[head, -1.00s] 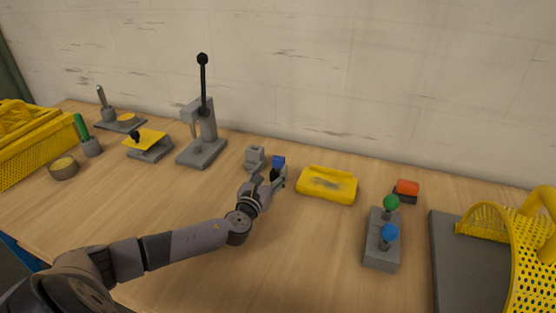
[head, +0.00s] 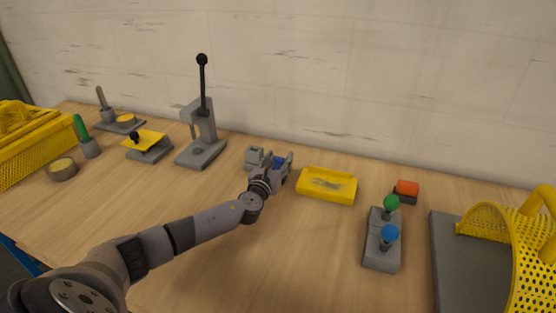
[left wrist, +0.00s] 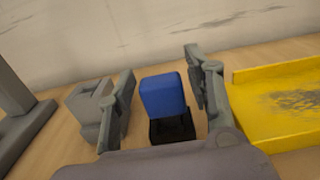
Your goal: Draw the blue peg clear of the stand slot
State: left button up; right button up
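The blue peg (left wrist: 163,95) is a rounded blue block seated in a small black stand (left wrist: 172,129), seen in the left wrist view. In the head view the blue peg (head: 279,162) shows only in part, between the fingers. My left gripper (head: 277,166) is open, with one finger on each side of the peg. In the left wrist view gaps show between the peg and both fingers. The slot itself is hidden under the peg. My right gripper is in neither view.
A grey block with an opening (left wrist: 88,103) stands close to the left finger. A yellow tray (head: 327,195) lies close on the right. A grey lever press (head: 201,150) stands to the left. Bare table lies in front.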

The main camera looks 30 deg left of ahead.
pick_arm(q)
jog(key=c, duration=1)
jog(key=shift+r+p, duration=4.4)
jog(key=shift+r, duration=0.2)
